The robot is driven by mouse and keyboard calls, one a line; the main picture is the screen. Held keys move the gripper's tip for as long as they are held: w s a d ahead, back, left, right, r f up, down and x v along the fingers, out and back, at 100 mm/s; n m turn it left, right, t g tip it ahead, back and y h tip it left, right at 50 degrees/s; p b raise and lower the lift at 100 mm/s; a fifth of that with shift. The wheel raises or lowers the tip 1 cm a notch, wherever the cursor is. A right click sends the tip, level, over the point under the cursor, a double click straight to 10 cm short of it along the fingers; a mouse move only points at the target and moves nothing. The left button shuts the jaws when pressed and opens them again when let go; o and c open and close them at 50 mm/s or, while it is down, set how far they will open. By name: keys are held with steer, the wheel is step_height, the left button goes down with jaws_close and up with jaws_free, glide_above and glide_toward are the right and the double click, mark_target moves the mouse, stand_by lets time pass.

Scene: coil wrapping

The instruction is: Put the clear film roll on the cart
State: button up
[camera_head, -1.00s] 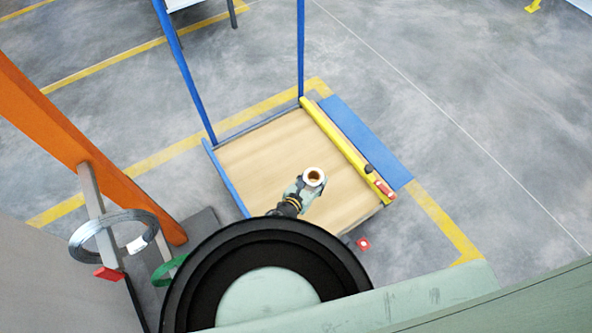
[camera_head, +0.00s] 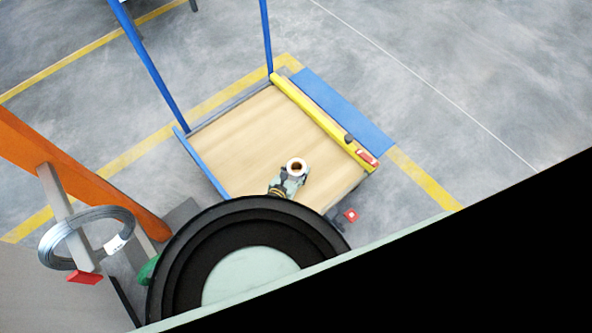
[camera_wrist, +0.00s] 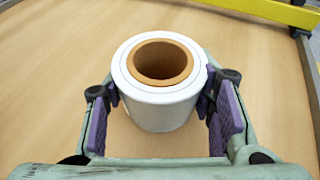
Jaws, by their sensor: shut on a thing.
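The clear film roll (camera_wrist: 158,108) is a whitish roll with a brown cardboard core, upright in the wrist view. My gripper (camera_wrist: 160,105) is shut on it, with a purple pad against each side. In the head view the roll (camera_head: 296,167) shows at the end of my gripper (camera_head: 292,175), over the wooden deck of the cart (camera_head: 245,135). The cart has blue posts and a yellow bar along its right side. I cannot tell whether the roll's base touches the deck.
A steel strap coil (camera_head: 88,240) hangs on a grey arm of an orange post (camera_head: 80,165) at left. A blue strip (camera_head: 345,110) lies beyond the yellow bar (camera_head: 325,122). A small red item (camera_head: 351,215) is near the cart's front corner. Much of the deck is bare.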

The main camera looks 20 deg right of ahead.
steer(key=shift+f, duration=0.15)
steer(key=o, duration=1.3)
steer(key=shift+o, duration=0.2)
steer(key=shift+r, duration=0.3)
steer(key=p+v, duration=0.6)
steer(key=v, duration=0.5)
steer(key=shift+s+a+p, duration=0.3)
steer(key=shift+s+a, duration=0.05)
